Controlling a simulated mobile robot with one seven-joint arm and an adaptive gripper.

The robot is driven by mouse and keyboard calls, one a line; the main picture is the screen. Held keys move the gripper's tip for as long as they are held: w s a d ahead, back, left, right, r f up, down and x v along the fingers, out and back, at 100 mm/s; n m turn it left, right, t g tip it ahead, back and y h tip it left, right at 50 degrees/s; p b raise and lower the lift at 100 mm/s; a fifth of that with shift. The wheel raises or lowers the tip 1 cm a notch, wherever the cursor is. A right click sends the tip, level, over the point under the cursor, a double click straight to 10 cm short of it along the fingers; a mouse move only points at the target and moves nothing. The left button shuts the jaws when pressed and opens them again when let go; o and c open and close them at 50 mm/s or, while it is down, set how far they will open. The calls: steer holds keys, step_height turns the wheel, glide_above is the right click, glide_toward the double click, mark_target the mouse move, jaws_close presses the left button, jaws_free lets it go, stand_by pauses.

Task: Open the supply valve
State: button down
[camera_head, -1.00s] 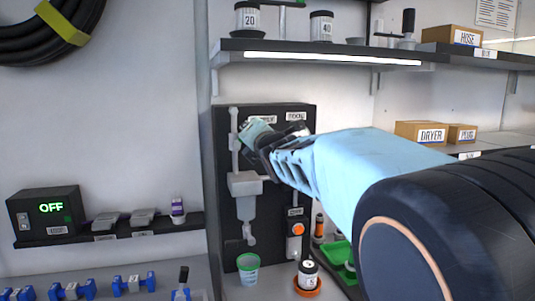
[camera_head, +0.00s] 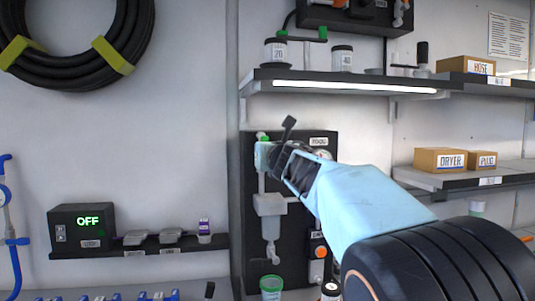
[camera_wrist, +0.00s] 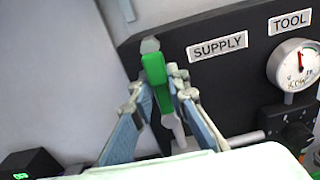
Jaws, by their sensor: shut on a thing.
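The supply valve's green handle (camera_wrist: 155,70) stands nearly upright in the wrist view, beside the SUPPLY label (camera_wrist: 217,47) on the black panel. My gripper (camera_wrist: 160,84) is shut on this handle, with one finger on each side of it. In the head view, my gripper (camera_head: 272,158) is at the upper left of the black panel (camera_head: 320,200). Only a small green part of the handle (camera_head: 262,136) shows there; my gripper hides the rest of the valve and the SUPPLY label.
A gauge (camera_wrist: 294,65) and a TOOL label (camera_wrist: 290,22) are right of the valve. A grey fitting (camera_head: 269,204) hangs below it. A lit shelf (camera_head: 345,85) juts out above the panel. A box reading OFF (camera_head: 82,228) stands at left.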

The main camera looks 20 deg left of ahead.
steer(key=shift+s+a+r+n, duration=0.1)
steer(key=shift+n, duration=0.3)
steer(key=c, duration=1.8)
jaws_free()
steer(key=shift+c, duration=0.2)
steer(key=shift+a, duration=0.1)
steer(key=v, duration=1.2)
